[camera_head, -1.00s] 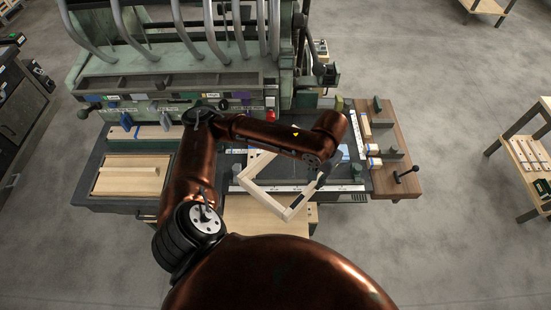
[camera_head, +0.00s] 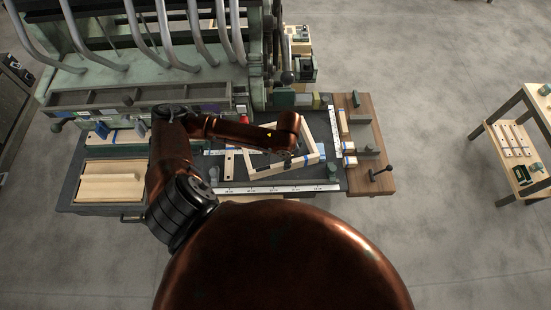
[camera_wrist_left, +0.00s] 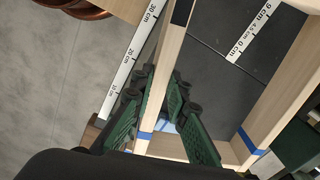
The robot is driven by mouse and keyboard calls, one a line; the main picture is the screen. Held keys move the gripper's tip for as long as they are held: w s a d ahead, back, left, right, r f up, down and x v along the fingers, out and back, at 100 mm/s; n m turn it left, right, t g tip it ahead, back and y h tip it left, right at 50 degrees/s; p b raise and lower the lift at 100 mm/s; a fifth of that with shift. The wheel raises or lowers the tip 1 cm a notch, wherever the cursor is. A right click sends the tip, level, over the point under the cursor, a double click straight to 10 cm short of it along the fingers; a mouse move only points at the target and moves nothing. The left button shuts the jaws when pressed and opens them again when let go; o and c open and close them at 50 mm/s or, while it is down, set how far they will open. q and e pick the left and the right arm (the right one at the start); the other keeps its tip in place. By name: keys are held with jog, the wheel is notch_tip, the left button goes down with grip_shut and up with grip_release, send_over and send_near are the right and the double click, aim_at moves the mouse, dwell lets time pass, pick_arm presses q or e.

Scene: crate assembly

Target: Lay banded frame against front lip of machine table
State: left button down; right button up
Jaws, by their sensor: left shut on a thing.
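The banded frame (camera_head: 268,171) is an open pale-wood rectangle with blue bands near its corners. In the head view it is over the dark machine table (camera_head: 229,180), turned slightly askew to the front lip. The lip carries a white ruler strip (camera_head: 275,189). My left gripper (camera_head: 288,162) is at the frame's front rail, partly hidden by my arm. In the left wrist view its green fingers (camera_wrist_left: 160,100) are shut around one rail of the frame (camera_wrist_left: 168,60); the ruler strip (camera_wrist_left: 130,62) runs beside that rail with a gap. Whether the frame touches the tabletop is unclear. My right gripper is not visible.
A wooden board (camera_head: 110,188) lies at the table's left. A brown side board (camera_head: 372,180) with a black-handled lever is at the right. The green machine (camera_head: 150,75) rises behind.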

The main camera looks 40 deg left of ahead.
pick_arm(q)
jog(key=a+f+m+b, duration=0.1)
jog(key=f, duration=0.2)
jog(key=s+a+f+m+b, duration=0.1)
jog(key=f+b, duration=0.1)
jog(key=a+f+m+b, duration=0.1)
jog(key=f, duration=0.2)
jog(key=shift+s+a+f, duration=0.35)
jog(key=shift+a, duration=0.05)
jog(key=shift+f, duration=0.85)
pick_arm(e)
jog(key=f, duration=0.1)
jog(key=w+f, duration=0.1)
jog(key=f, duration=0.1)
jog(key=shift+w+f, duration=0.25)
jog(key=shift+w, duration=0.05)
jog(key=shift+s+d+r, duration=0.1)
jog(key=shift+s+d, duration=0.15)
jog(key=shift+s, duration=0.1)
pick_arm(q)
jog(key=shift+r+p, duration=0.1)
jog(key=shift+p, duration=0.35)
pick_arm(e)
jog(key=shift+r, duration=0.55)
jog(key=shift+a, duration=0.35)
